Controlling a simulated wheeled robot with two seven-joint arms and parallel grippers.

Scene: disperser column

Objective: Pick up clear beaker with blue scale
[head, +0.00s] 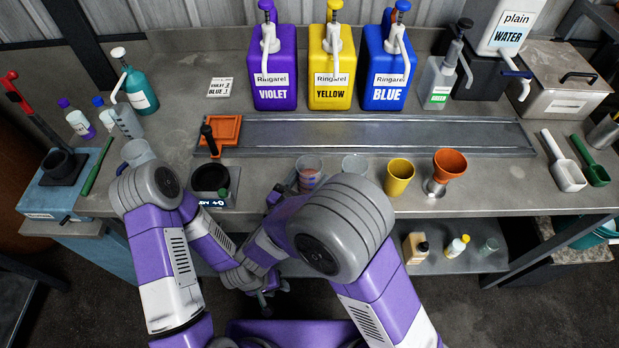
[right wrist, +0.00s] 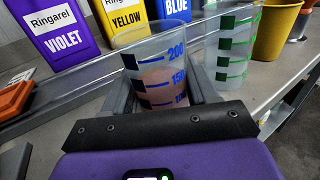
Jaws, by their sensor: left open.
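The clear beaker with blue scale (head: 309,172) stands upright on the bench and holds some pinkish liquid. In the right wrist view the beaker (right wrist: 155,70) is between the two fingers of my right gripper (right wrist: 163,95), which lie against its sides. In the head view my right gripper (head: 287,192) is at the beaker's left side, partly hidden by my arm. My left gripper (head: 264,298) is open and empty, low in front of the bench.
A clear beaker with green scale (right wrist: 232,50) stands just right of the blue-scale one, with a yellow cup (head: 399,177) and an orange funnel (head: 450,165) beyond. A black dish on a scale (head: 210,180) is to the left. A long metal tray (head: 370,136) lies behind.

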